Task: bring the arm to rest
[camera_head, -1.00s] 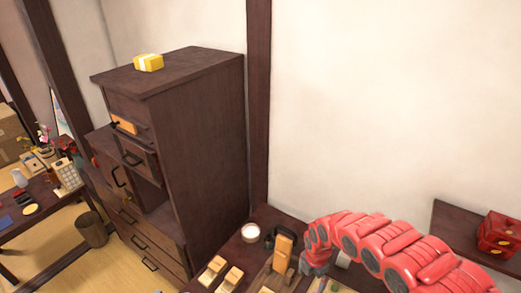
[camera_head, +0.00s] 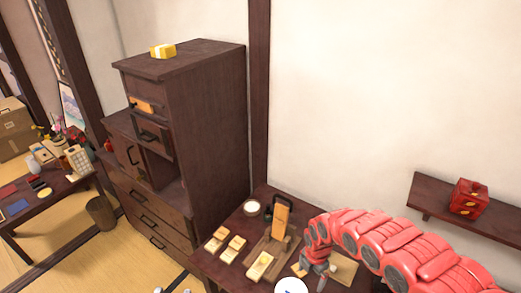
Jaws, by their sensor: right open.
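My right arm, red and segmented, comes in from the lower right. Its grey gripper (camera_head: 314,272) hangs over the dark low table (camera_head: 209,263) at the bottom of the view. The gripper is open, and I see nothing between its fingers. It is small here, so its exact height above the table is hard to tell.
On the table, an upright wooden piece with a dark handle (camera_head: 281,218), a white cup (camera_head: 252,208) and several small wooden blocks (camera_head: 234,243) stand left of the gripper. A dark cabinet (camera_head: 205,130) stands behind. A wall shelf (camera_head: 431,204) holds a red box (camera_head: 468,197).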

